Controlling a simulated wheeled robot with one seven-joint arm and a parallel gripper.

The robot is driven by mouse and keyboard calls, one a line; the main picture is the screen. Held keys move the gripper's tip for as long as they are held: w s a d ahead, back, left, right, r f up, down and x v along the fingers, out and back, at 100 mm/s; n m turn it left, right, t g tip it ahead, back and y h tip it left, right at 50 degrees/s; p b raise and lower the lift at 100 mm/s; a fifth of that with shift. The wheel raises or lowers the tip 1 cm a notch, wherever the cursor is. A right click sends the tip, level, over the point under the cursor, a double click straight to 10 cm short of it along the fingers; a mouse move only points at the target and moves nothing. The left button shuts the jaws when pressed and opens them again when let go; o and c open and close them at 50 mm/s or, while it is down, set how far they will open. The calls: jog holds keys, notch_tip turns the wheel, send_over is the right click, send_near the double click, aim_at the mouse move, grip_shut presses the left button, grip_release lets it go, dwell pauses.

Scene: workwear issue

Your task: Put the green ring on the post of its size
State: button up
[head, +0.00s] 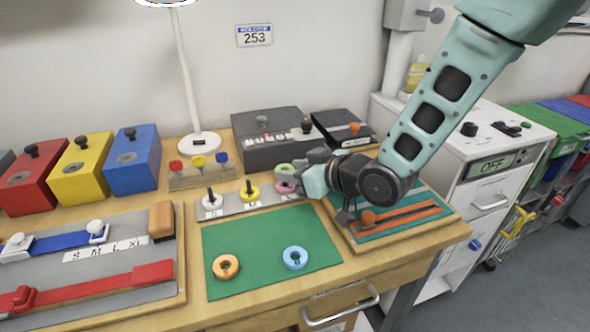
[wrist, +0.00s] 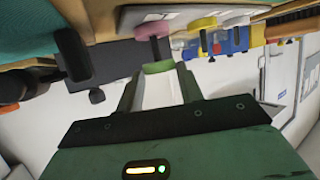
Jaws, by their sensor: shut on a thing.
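My gripper (head: 298,172) is shut on the green ring (head: 284,168), which also shows between the fingertips in the wrist view (wrist: 158,67). The ring is held above the grey post board (head: 232,211), over the pink ring (head: 286,187). In the wrist view the pink ring (wrist: 152,30) is around a dark post whose tip points to the green ring; I cannot tell whether they touch. A white ring (head: 212,201) and a yellow ring (head: 250,194) are around the posts to the left. My gripper hides the board's right end.
An orange ring (head: 226,267) and a blue ring (head: 295,257) lie on the green mat (head: 262,243) in front. A wooden-edged board with orange strips (head: 405,213) stands at right. Behind are a grey box (head: 268,140) and a lamp (head: 199,145). The mat's middle is clear.

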jog(key=shift+f, duration=0.35)
dwell(0.3)
jog(key=o, duration=1.4)
jog(key=shift+r, duration=0.1)
notch_tip(320, 180, up, 7)
jog(key=p, duration=0.4)
